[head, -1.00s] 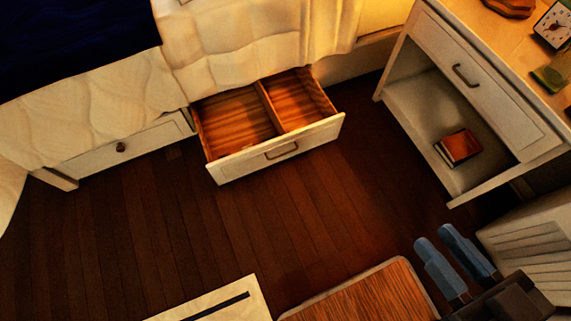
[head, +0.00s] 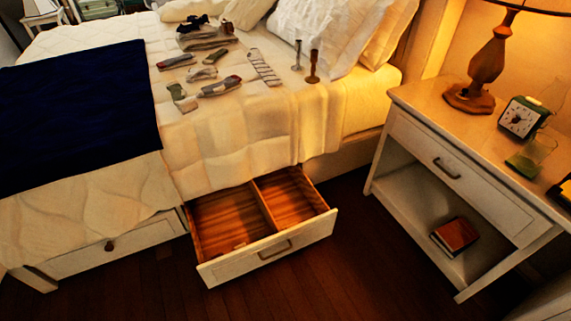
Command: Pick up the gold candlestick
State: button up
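A brownish-gold candlestick (head: 312,67) stands upright on the bed, near its right edge and in front of the pillows. A silver-grey candlestick (head: 297,54) stands just left of it, a small gap apart. Both are small in the head view. My gripper is not in view, so its state does not show.
The bed (head: 225,135) also holds several socks, folded clothes (head: 207,42) and pillows (head: 320,40). An open under-bed drawer (head: 265,258) juts out below the candlesticks.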

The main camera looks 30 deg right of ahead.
aim_at(312, 80)
jog(key=i+l, duration=0.3)
jog(key=i, duration=0.15)
jog(key=i+l, duration=0.3)
jog(key=i, duration=0.2)
jog(key=i+l, duration=0.3)
jog(key=i, duration=0.15)
jog(key=i+l, duration=0.3)
jog(key=i, duration=0.15)
